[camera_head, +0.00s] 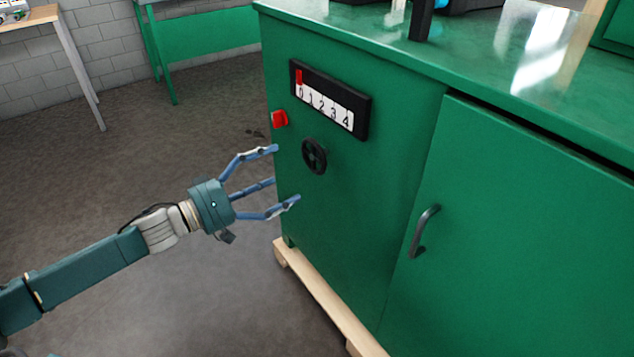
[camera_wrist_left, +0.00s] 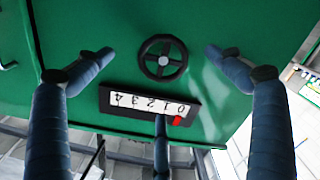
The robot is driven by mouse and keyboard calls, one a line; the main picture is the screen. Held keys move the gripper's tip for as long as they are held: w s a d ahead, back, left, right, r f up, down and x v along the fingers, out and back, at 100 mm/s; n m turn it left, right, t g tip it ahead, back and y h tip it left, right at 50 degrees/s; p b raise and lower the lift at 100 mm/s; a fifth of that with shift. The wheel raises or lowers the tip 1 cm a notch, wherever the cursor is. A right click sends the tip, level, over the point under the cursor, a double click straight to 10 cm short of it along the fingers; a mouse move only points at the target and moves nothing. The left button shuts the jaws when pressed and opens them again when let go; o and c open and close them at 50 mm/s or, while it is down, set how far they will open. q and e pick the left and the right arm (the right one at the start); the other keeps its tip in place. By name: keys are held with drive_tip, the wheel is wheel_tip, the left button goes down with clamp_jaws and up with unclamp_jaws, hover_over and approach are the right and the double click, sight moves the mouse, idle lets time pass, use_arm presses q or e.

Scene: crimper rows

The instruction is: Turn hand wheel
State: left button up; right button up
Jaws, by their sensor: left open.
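The black hand wheel (camera_head: 314,156) is on the side panel of the green cabinet, below a gauge. In the left wrist view the hand wheel (camera_wrist_left: 163,58) shows its spokes and pale hub between two of my fingers. The gauge (camera_head: 330,99) has a white scale marked 0 to 4, and its red pointer stands at 0. It appears upside down in the left wrist view (camera_wrist_left: 148,104). My left gripper (camera_head: 285,172) is open and empty, its fingers spread toward the wheel and apart from it. My right gripper is out of view.
A red knob (camera_head: 279,118) sits on the panel near the left edge. The cabinet door has a dark handle (camera_head: 423,231) to the right. The cabinet stands on a wooden base (camera_head: 325,300).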

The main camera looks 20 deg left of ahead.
sight(313, 161)
use_arm(q)
drive_tip(key=x, duration=1)
drive_tip(key=shift+w+d+b, duration=0.2)
drive_tip(key=shift+w+b, duration=0.15)
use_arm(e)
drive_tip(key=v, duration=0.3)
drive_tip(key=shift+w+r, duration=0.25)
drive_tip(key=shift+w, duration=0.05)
use_arm(q)
drive_tip(key=shift+c, duration=0.5)
